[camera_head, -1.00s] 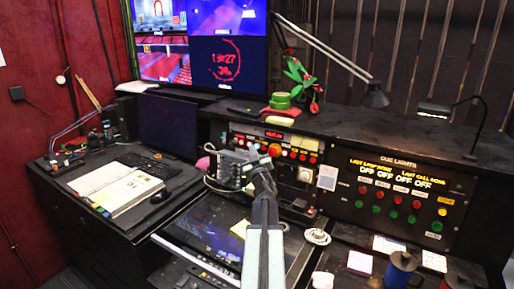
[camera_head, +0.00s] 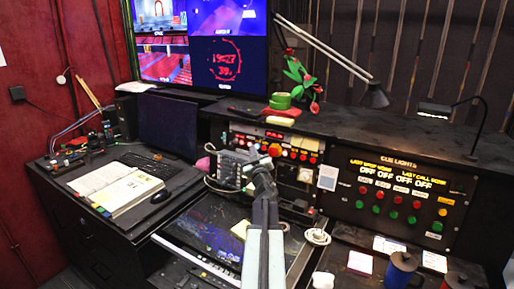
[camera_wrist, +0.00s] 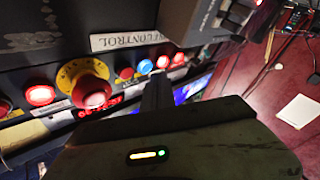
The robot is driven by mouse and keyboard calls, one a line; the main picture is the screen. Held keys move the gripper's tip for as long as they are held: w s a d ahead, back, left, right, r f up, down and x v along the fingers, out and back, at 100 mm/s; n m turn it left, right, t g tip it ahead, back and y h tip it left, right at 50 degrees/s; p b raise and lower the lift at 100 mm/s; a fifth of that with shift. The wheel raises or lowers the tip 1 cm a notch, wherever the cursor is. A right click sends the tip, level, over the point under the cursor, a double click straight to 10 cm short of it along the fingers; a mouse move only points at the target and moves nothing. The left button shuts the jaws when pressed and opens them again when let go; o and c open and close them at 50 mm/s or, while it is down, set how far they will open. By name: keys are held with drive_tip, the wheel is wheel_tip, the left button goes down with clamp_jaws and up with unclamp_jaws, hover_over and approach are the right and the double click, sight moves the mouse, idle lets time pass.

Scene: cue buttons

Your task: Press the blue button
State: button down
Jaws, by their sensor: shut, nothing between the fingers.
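In the head view my gripper (camera_head: 264,163) reaches up to the middle of the desk console, in front of the button panel. I cannot make out a blue button there.
A grey keypad device (camera_head: 231,168) is just left of my gripper. A cue lights panel (camera_head: 402,195) is at right; cups (camera_head: 400,270) stand in front.

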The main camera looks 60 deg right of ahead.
drive_tip(key=shift+d, duration=0.1)
idle(0.6)
drive_tip(key=shift+d, duration=0.35)
drive_tip(key=shift+d+f, duration=0.1)
drive_tip(key=shift+d, duration=0.25)
idle(0.5)
drive_tip(key=shift+a, duration=0.8)
drive_tip(key=a, duration=0.3)
drive_tip(key=a+r, duration=0.1)
drive_tip(key=a, duration=0.1)
drive_tip(key=shift+p, duration=0.4)
idle(0.6)
